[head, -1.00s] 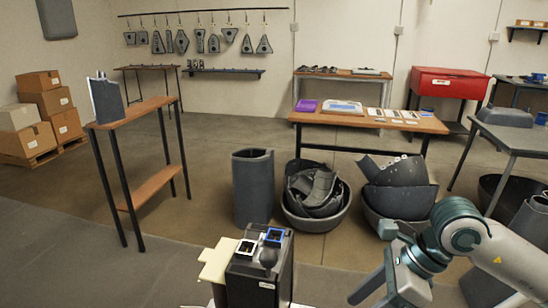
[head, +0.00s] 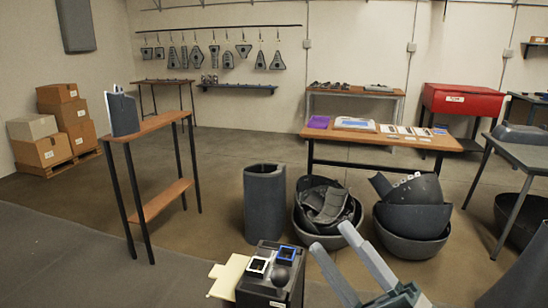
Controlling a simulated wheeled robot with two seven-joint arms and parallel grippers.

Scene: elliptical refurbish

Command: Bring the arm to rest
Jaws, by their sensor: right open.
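My right gripper (head: 345,252) shows at the bottom of the head view, right of centre. Its two long grey fingers are spread apart, with nothing between them. They point up and away over the floor, just right of a dark box-shaped unit (head: 268,292) with a white-framed and a blue-framed square on top. In the picture the fingertips lie below a round bin of grey shell parts. My left gripper is not in view.
A narrow wooden stand (head: 160,124) is at left. A dark upright bin (head: 265,203) and bins of shell parts (head: 326,203) stand before a wooden table (head: 390,140). A grey table (head: 520,150) is at right.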

